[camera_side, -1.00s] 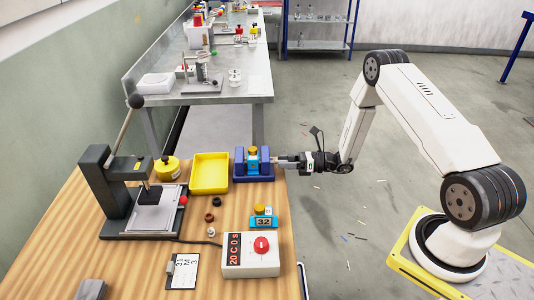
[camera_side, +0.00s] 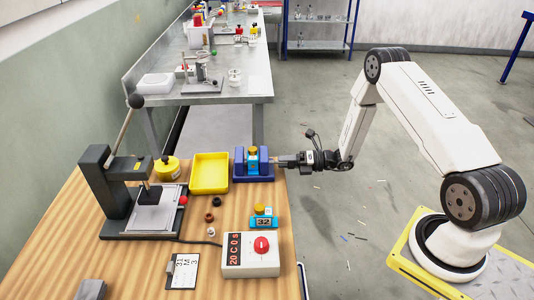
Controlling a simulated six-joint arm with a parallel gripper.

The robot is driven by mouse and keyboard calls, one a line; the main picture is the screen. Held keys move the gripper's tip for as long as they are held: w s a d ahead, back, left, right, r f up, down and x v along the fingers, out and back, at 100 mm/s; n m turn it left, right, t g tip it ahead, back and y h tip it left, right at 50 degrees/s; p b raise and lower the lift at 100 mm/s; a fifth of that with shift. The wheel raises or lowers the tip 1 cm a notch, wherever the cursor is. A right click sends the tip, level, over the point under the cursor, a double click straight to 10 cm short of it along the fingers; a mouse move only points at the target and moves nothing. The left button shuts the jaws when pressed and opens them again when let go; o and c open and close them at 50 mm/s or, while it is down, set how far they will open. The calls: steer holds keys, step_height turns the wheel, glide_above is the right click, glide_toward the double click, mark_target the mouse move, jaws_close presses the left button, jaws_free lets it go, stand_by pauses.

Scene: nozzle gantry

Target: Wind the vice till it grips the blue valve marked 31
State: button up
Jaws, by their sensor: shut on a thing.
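The dark blue vice (camera_side: 240,171) stands at the right edge of the wooden bench. A lighter blue valve with a yellow-orange top (camera_side: 252,153) stands upright between its jaws; its number cannot be read, and I cannot tell whether both jaws touch it. My gripper (camera_side: 281,162) reaches in from the right and is shut on the vice's winding end (camera_side: 275,160), which the fingers mostly hide. Another blue valve with a yellow top, marked 32 (camera_side: 264,222), stands on the bench nearer the camera, apart from the vice.
A yellow tray (camera_side: 226,189) is left of the vice. A lever press (camera_side: 95,160) and a yellow round container (camera_side: 168,173) stand further left. Small rings (camera_side: 209,217), a control box with a red knob (camera_side: 235,270) and a label card (camera_side: 183,284) lie nearer the camera.

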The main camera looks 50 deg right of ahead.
stand_by(0.3)
steer(key=o, duration=1.3)
